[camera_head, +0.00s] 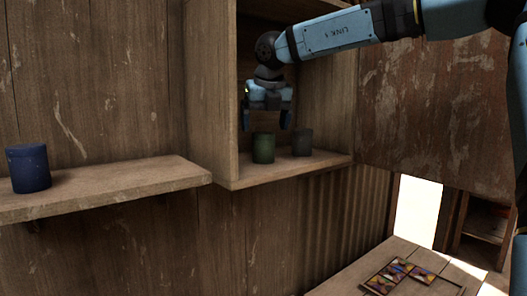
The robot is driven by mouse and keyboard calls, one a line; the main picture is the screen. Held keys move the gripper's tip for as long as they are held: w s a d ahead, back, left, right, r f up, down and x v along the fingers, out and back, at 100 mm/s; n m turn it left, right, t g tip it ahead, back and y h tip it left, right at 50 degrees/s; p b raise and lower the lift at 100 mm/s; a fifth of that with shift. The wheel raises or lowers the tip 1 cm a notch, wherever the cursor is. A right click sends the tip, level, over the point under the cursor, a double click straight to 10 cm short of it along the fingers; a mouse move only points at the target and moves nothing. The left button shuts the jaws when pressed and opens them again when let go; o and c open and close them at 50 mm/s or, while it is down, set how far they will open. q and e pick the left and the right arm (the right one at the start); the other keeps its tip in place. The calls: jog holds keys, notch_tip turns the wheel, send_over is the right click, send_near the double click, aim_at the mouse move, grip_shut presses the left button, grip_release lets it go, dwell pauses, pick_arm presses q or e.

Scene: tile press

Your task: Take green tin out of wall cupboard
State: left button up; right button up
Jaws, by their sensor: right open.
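The green tin (263,149) stands upright on the floor of the wall cupboard (225,110), near its front. My right gripper (266,122) is open and points down just above the green tin, its fingers apart near the tin's top. I cannot tell whether the fingers touch it. A dark grey tin (302,143) stands to the right of the green tin in the same cupboard. My left gripper is not in view.
A blue tin (28,168) stands on an open shelf (120,187) at the left. The cupboard's wooden door (440,110) hangs open at the right. A table (345,282) with colourful tiles (385,278) is at the lower right.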

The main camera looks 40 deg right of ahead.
aim_at(264, 133)
jog(key=x, duration=0.5)
jog(key=shift+w+d+f, duration=0.15)
jog(key=shift+w+d, duration=0.15)
jog(key=shift+d, duration=0.1)
jog(key=shift+s+a, duration=0.2)
jog(key=c, duration=0.8)
jog(key=shift+w+d, duration=0.1)
jog(key=c, duration=0.4)
